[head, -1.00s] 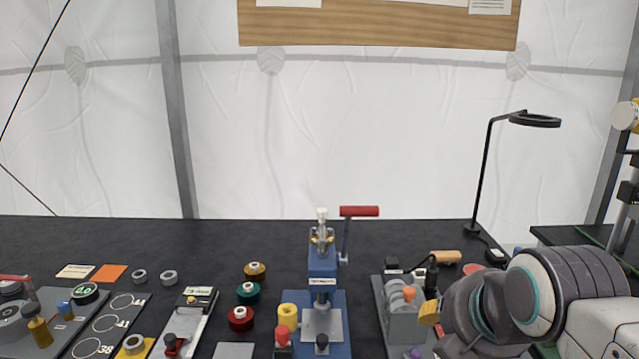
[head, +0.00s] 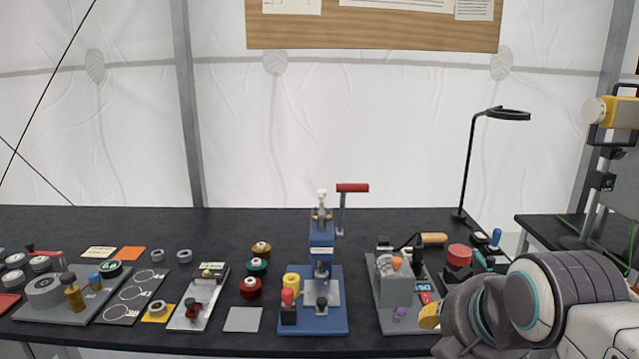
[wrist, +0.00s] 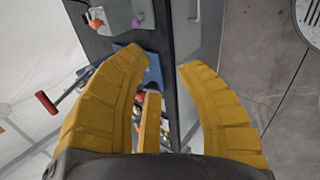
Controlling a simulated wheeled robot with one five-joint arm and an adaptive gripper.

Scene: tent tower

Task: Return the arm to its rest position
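The bench edge and the grey floor lie beyond the fingers. In the head view my arm is folded at the lower right, in front of the bench's right end. Only a small yellow part of the gripper (head: 429,316) shows there, left of the grey arm links; the rest of it is hidden.
A black bench (head: 120,225) carries a blue press (head: 322,262) with a red handle, thread spools (head: 251,288), a grey fixture (head: 395,290) close to my arm, and a ring lamp (head: 508,114). A second table (head: 540,229) stands at the right. Grey floor (wrist: 265,70) is open beside the bench.

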